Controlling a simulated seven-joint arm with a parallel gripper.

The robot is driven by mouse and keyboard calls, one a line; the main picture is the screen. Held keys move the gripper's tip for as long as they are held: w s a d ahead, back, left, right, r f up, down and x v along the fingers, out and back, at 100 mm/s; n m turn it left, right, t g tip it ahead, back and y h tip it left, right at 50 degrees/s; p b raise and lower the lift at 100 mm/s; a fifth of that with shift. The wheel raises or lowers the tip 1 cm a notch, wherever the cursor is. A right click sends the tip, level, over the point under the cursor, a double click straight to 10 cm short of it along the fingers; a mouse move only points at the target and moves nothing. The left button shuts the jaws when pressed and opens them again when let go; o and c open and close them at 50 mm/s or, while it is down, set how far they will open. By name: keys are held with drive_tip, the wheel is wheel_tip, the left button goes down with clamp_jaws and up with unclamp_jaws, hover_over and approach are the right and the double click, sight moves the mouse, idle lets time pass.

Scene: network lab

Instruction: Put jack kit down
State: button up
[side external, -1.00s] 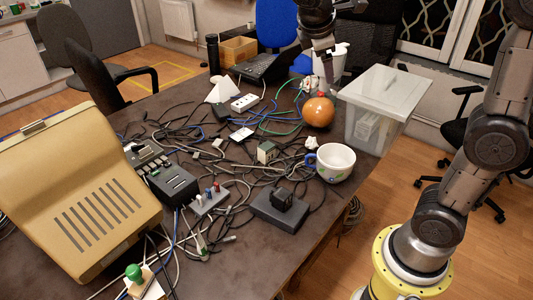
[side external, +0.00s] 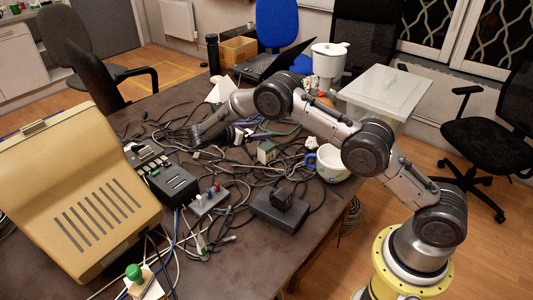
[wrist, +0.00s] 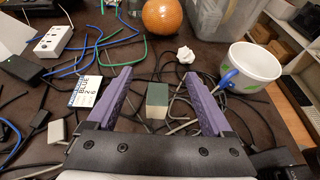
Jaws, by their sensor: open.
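I cannot tell for sure which item is the jack kit. A small box with a green top and pale side (wrist: 157,98) stands on the table among cables; it also shows in the side view (side external: 266,151). My gripper (wrist: 157,76) has its two purple fingers spread wide. Nothing is held between them. In the wrist view the box appears between the fingers. In the side view my gripper (side external: 243,132) is low over the cables, to the left of the box. A labelled white card (wrist: 87,91) lies just left of the left finger.
An orange ball (wrist: 167,19), a crumpled white piece (wrist: 186,55) and a white cup with a blue handle (wrist: 256,67) lie beyond and right. A clear lidded bin (side external: 385,92) stands at the table edge. A white power strip (wrist: 54,40) is left. Cables cover much of the table.

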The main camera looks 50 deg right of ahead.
sight(263, 148)
wheel_tip(263, 148, down, 7)
drive_tip(key=shift+a+f, duration=0.1)
drive_tip(key=shift+f, duration=0.05)
drive_tip(key=shift+x, duration=2.5)
clamp_jaws()
